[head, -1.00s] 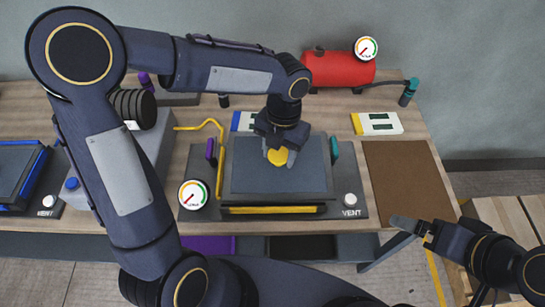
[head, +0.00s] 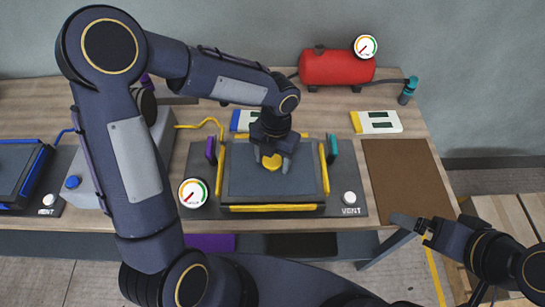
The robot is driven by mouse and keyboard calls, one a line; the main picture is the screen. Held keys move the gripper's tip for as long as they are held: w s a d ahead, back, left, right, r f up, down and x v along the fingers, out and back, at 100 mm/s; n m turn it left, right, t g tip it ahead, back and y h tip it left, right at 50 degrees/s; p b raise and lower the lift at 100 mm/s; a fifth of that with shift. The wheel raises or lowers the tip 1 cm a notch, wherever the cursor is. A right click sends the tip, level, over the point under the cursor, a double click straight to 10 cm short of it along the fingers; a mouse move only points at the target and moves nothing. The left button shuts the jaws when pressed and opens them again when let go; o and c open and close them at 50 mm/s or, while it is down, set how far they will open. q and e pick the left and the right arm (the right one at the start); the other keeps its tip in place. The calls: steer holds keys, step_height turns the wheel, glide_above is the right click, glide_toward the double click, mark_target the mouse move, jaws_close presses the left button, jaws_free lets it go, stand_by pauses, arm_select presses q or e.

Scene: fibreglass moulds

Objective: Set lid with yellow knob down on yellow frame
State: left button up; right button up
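The dark grey lid (head: 245,185) with the yellow knob (head: 271,162) lies flat over the middle station in the head view. The yellow frame (head: 275,208) shows along the lid's front, sides and part of its back. The lid looks level and at or very close to the frame; I cannot see whether it fully touches. My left gripper (head: 272,160) points down from above, its fingers on both sides of the knob, shut on it. My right gripper (head: 412,224) is at the lower right, away from the lid; its finger opening is unclear.
A purple clamp (head: 211,150) and a teal clamp (head: 332,150) flank the lid. A gauge (head: 193,193) and a VENT button (head: 349,198) sit at the station's front corners. A red tank (head: 337,68) stands behind. A brown mat (head: 405,185) lies clear at right.

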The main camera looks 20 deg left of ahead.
mark_target(275, 155)
arm_select(q)
steer(key=shift+o, duration=0.7)
step_height(275, 155, up, 12)
steer(key=w, duration=0.1)
steer(key=s+a+m+t+h, duration=0.1)
steer(key=s+m, duration=0.4)
steer(key=m, duration=0.5)
steer(key=s+a+r+m+t+h, duration=0.1)
steer(key=s+a+m+t, duration=0.2)
steer(key=m, duration=0.8)
steer(key=s+a+m+t+h, duration=0.2)
steer(key=s+a+m, duration=0.3)
steer(key=s+m, duration=0.4)
steer(key=shift+s+r+m+t, duration=0.2)
steer(key=shift+m+t, duration=0.3)
steer(key=shift+m, duration=0.3)
